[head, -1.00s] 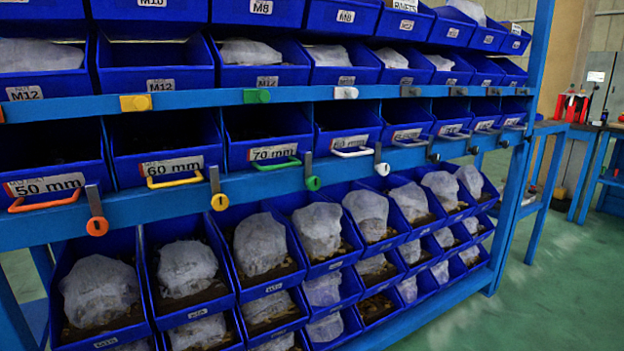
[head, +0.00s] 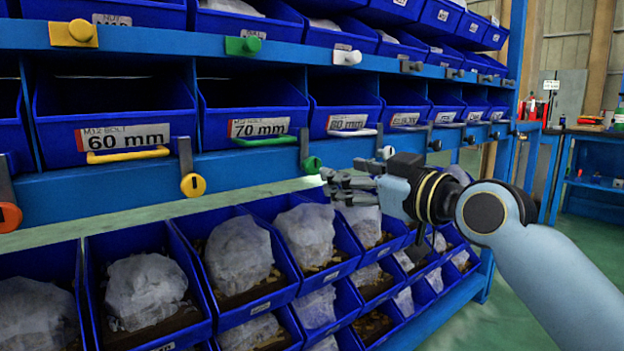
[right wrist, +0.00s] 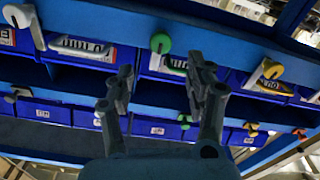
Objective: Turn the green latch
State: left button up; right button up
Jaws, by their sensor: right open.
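The green latch (head: 312,164) is a grey bar with a round green knob at its lower end. It hangs upright on the blue rail, at the right edge of the 70 mm bin (head: 250,100). My right gripper (head: 328,184) is open and empty, just below and right of the green knob in the head view; contact cannot be told. In the right wrist view the green knob (right wrist: 160,43) shows beyond and between the open fingers (right wrist: 160,78). My left gripper is not in view.
A yellow latch (head: 193,184) hangs to the left and a white latch (head: 384,154) to the right, close to my right gripper. The 70 mm bin has a green handle (head: 265,141). Lower blue bins (head: 250,293) hold wrapped goods. Green floor is open at right.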

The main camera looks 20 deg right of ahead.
aim_at(315, 166)
jog(key=b+x, duration=0.2)
jog(key=x, duration=0.7)
jog(key=shift+f, duration=0.2)
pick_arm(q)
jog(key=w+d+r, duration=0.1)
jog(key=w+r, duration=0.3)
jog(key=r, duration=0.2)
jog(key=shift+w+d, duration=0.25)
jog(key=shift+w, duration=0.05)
pick_arm(e)
jog(key=shift+w+a+r, duration=0.1)
jog(key=shift+w+a, duration=0.05)
jog(key=shift+w, duration=0.05)
grip_shut()
